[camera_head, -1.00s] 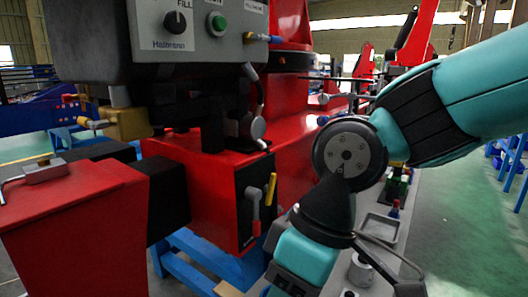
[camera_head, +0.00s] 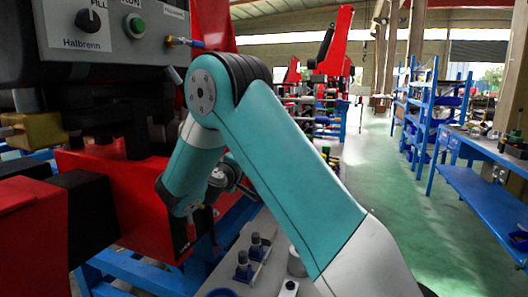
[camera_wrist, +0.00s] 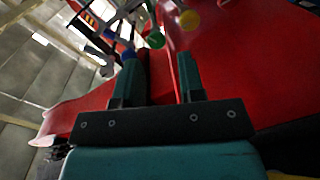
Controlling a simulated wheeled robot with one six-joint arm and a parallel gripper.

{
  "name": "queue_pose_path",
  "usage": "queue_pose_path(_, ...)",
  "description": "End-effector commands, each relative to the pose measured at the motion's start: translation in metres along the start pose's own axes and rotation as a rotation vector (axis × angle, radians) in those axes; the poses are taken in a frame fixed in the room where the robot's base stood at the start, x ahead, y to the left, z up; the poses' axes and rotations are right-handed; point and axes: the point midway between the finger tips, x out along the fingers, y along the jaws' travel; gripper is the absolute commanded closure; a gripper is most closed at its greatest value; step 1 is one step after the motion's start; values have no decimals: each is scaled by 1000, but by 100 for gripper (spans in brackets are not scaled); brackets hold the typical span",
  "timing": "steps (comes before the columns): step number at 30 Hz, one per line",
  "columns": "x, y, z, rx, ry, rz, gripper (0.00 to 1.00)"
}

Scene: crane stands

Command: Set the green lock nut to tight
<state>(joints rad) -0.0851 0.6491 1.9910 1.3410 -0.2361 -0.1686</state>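In the wrist view a round green knob (camera_wrist: 155,40), seemingly the green lock nut, sits on a thin metal stem in front of the red machine. My gripper (camera_wrist: 158,62) is open, its two dark green fingers apart with nothing visibly held. The green knob shows just beyond the gap between the fingertips; I see no clear contact. Whether it is tight or loose cannot be read. In the head view my arm covers that spot, and neither the green nut nor my fingers can be made out.
A yellow knob (camera_wrist: 189,19) and a blue knob (camera_wrist: 125,54) are close to the green one. The red machine (camera_head: 120,190) carries a grey control box (camera_head: 110,40) with a green button (camera_head: 136,24). A grey bench with small parts (camera_head: 258,245) lies below my arm. The aisle at right is clear.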

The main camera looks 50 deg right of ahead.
Motion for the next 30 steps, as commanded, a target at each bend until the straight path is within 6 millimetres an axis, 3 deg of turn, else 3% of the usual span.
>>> queue_pose_path(8,23,10,-4,-43,16,85,64)
queue_pose_path(24,140,21,-6,-39,16,82,64)
queue_pose_path(30,168,22,-6,-41,17,80,64)
